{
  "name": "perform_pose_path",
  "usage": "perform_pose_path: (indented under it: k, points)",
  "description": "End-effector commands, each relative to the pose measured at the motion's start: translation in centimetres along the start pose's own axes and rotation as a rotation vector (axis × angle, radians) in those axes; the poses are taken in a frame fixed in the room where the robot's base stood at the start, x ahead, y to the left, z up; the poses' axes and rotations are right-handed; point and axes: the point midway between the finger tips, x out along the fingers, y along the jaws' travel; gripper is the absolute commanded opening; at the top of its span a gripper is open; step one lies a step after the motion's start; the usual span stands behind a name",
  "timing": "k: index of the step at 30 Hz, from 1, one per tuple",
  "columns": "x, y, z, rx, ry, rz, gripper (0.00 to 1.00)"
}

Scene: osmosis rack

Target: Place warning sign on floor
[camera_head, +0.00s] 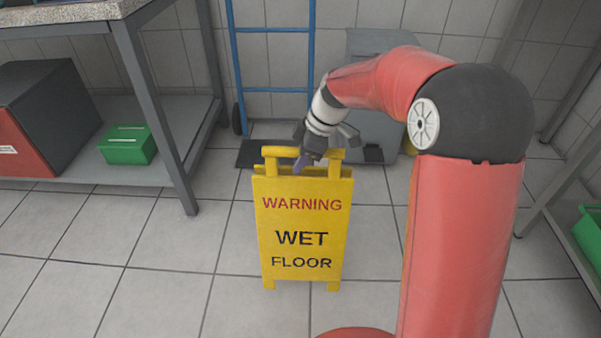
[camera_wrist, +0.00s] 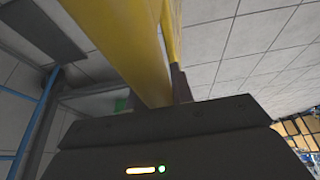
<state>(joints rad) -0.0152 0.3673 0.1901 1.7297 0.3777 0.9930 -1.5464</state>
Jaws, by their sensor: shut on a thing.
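The yellow warning sign (camera_head: 302,225) reads "WARNING WET FLOOR" and is upright in the middle of the head view. Its lower feet appear at or very close to the tiled floor; I cannot tell whether they touch. My gripper (camera_head: 304,162) is at the sign's top handle and is shut on it. In the wrist view the yellow sign (camera_wrist: 135,50) runs up from my gripper (camera_wrist: 180,90), whose fingertips are mostly hidden behind the gripper body.
A blue hand truck (camera_head: 272,88) stands at the wall behind the sign, beside a grey cabinet (camera_head: 372,50). A shelf table at left holds a green box (camera_head: 127,144) and a dark red-fronted box (camera_head: 50,115). Tiled floor (camera_head: 150,260) is clear left and in front.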

Motion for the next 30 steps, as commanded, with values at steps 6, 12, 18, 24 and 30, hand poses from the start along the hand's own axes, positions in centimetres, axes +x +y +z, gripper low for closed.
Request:
perform_pose_path:
  k: [6, 12, 18, 24, 30]
  points:
    - [2.5, -0.1, 1.0, 0.002, 0.001, -0.002, 0.0]
    - [3.8, 0.0, 1.6, 0.001, 0.001, 0.001, 0.0]
    - [3.8, 0.0, 1.6, 0.001, 0.001, 0.001, 0.0]
    - [4.0, 0.0, 1.7, 0.001, 0.0, -0.001, 0.36]
    - [4.0, 0.0, 1.7, 0.001, 0.0, -0.001, 0.45]
